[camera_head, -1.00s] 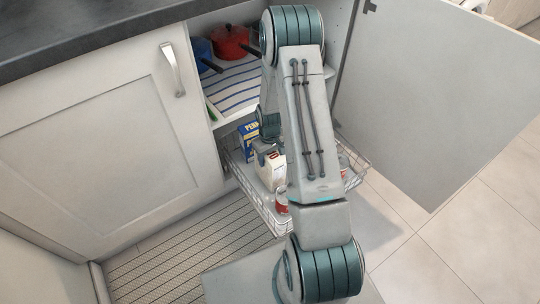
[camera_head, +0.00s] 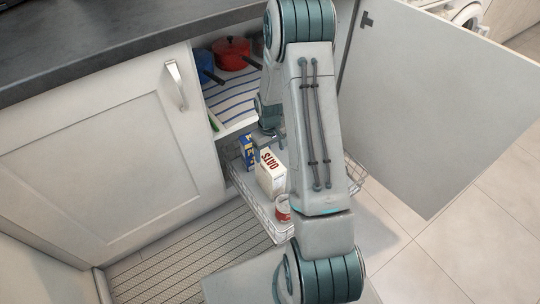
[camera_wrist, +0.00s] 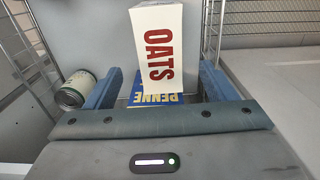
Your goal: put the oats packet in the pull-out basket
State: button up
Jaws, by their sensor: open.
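The oats packet (camera_head: 271,175), a white box with red lettering, stands in the wire pull-out basket (camera_head: 262,214). In the wrist view the oats packet (camera_wrist: 158,38) shows just beyond my fingertips, apparently free of them. My gripper (camera_wrist: 161,70) is open, one finger to each side of the view. In the head view my gripper (camera_head: 268,132) is partly hidden by my arm, above and behind the packet. The basket's right part is mostly hidden behind my arm.
A blue penne box (camera_head: 247,150) stands beside the oats, and a can (camera_head: 282,208) stands in front. Another can (camera_wrist: 76,90) lies at left in the wrist view. Red (camera_head: 232,53) and blue pots sit on the shelf above. The open cabinet door (camera_head: 430,110) bounds the right.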

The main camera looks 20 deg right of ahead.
notch_tip(320, 180, up, 3)
jog(key=shift+r+p, duration=0.15)
jog(key=shift+p, duration=0.2)
jog(key=s+a+r+m, duration=0.1)
jog(key=s+a+r, duration=0.3)
jog(key=s+r, duration=0.6)
jog(key=s+a+r+m+t, duration=0.1)
jog(key=s+a+r, duration=0.4)
jog(key=s+r, duration=0.6)
notch_tip(320, 180, up, 3)
jog(key=shift+f, duration=0.15)
jog(key=shift+a, duration=0.1)
